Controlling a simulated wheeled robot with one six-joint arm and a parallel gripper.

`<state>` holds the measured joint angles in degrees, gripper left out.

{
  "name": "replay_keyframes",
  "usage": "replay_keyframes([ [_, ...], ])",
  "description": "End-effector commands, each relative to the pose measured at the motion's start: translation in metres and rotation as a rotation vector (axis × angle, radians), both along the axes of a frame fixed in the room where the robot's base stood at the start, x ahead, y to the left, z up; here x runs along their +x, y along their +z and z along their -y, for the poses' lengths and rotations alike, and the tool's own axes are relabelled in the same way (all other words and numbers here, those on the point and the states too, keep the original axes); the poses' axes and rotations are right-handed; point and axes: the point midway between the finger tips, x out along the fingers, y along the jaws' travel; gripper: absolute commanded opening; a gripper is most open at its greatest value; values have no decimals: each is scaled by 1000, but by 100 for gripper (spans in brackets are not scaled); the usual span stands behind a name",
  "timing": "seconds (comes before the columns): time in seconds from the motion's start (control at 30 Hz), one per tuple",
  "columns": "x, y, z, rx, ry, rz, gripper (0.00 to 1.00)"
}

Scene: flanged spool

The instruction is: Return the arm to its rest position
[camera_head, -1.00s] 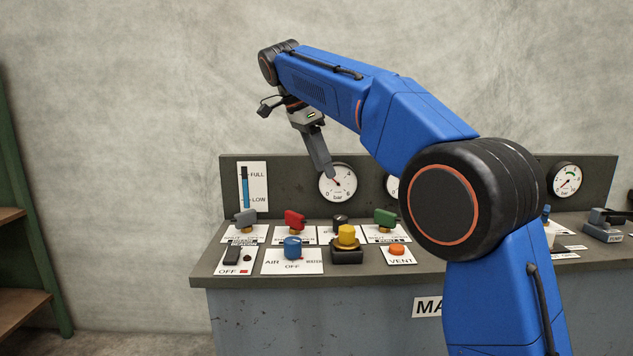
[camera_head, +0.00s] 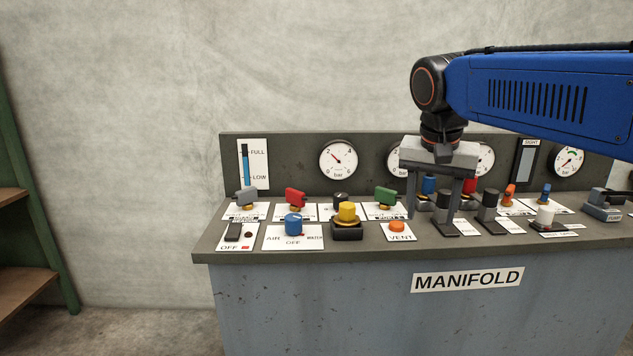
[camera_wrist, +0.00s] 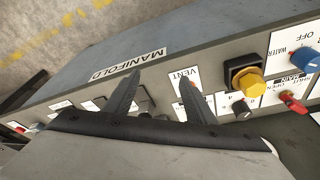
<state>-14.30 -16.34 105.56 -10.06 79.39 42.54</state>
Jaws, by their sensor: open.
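My gripper (camera_head: 432,212) is open and empty in the head view. Its two fingers point down in front of the right-middle part of the manifold panel (camera_head: 375,262), and they overlap some black knobs there. I cannot tell the exact gap to the panel top. The blue forearm of my arm comes in from the right edge. In the wrist view my gripper (camera_wrist: 158,92) has its fingers apart with nothing between them, over the panel near the orange vent button (camera_wrist: 188,88).
The panel carries a blue selector (camera_head: 293,224), a yellow knob (camera_head: 347,212), a red valve handle (camera_head: 295,196), a green valve handle (camera_head: 385,195) and a white knob (camera_head: 545,216). Gauges (camera_head: 338,159) line the back board. A wooden shelf (camera_head: 28,275) stands at the left. The wall space above the panel's left is clear.

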Motion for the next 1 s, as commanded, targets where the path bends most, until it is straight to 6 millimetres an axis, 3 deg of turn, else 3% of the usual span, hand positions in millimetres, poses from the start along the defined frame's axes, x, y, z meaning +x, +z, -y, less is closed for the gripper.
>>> replay_keyframes([
  [0.03, -16, -10, 9, 4, 28, 5, 50],
  [0.2, -60, -49, 29, 8, 143, 28, 50],
  [0.6, -160, -158, 57, -13, 384, 106, 50],
  [0.8, -189, -198, 61, -33, 457, 136, 50],
  [1.0, -197, -210, 61, -40, 480, 146, 50],
])
